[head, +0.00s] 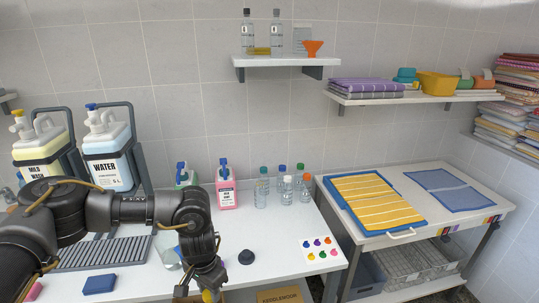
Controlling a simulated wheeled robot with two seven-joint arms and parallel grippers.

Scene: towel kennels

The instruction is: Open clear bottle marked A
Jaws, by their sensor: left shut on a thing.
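Several small clear bottles stand upright in a group on the white counter, among them one with a teal cap (261,190), one with a white cap (287,191) and one with an orange cap (305,189). Their letters are too small to read, so I cannot tell which is marked A. My left gripper (211,291) points down at the counter's front edge, left of and nearer than this group. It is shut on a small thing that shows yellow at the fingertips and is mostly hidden. My right gripper is not in view.
Large jugs (107,160) in racks stand at the back left, with a pink bottle (226,187) beside them. A black knob-like piece (246,257) and a sheet of coloured dots (324,255) lie on the counter. A blue block (99,284) lies front left. Two clear bottles (276,35) stand on the shelf.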

